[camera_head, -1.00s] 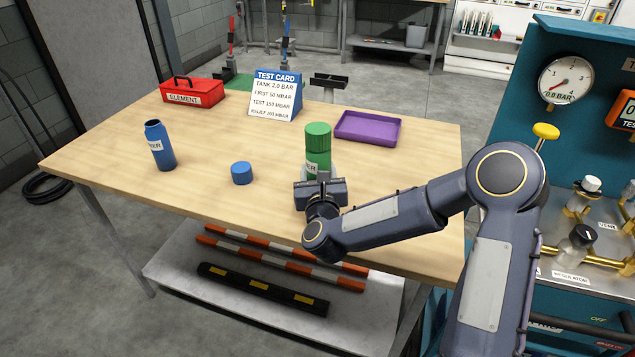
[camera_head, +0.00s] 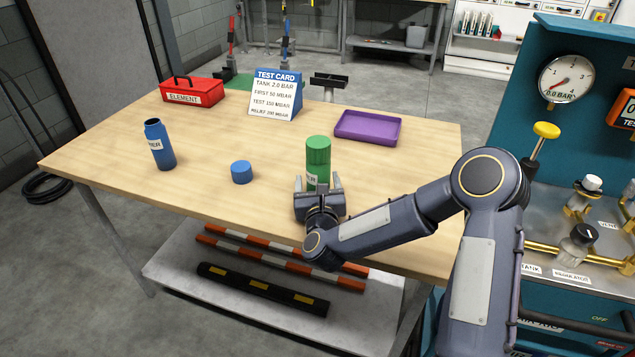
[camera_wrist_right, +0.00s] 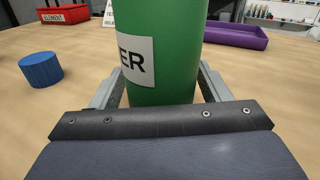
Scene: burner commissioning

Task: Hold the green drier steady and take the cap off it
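The green drier (camera_head: 317,176) stands upright near the front edge of the workbench, with its ribbed green cap (camera_head: 318,148) on top. A white label shows on its lower left side. My right gripper (camera_head: 318,183) is low at the drier's near side, its fingers spread on either side of the body and apart from it. In the right wrist view, the drier's green body (camera_wrist_right: 165,60) stands between the two fingers (camera_wrist_right: 165,88); its top is out of that picture. My left gripper is not in view.
A blue open bottle (camera_head: 160,147) and a blue cap (camera_head: 241,172) stand left of the drier. A purple tray (camera_head: 367,128), test card stand (camera_head: 276,95) and red element box (camera_head: 192,91) are behind. A teal panel (camera_head: 590,40) stands at right. The bench's left front is clear.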

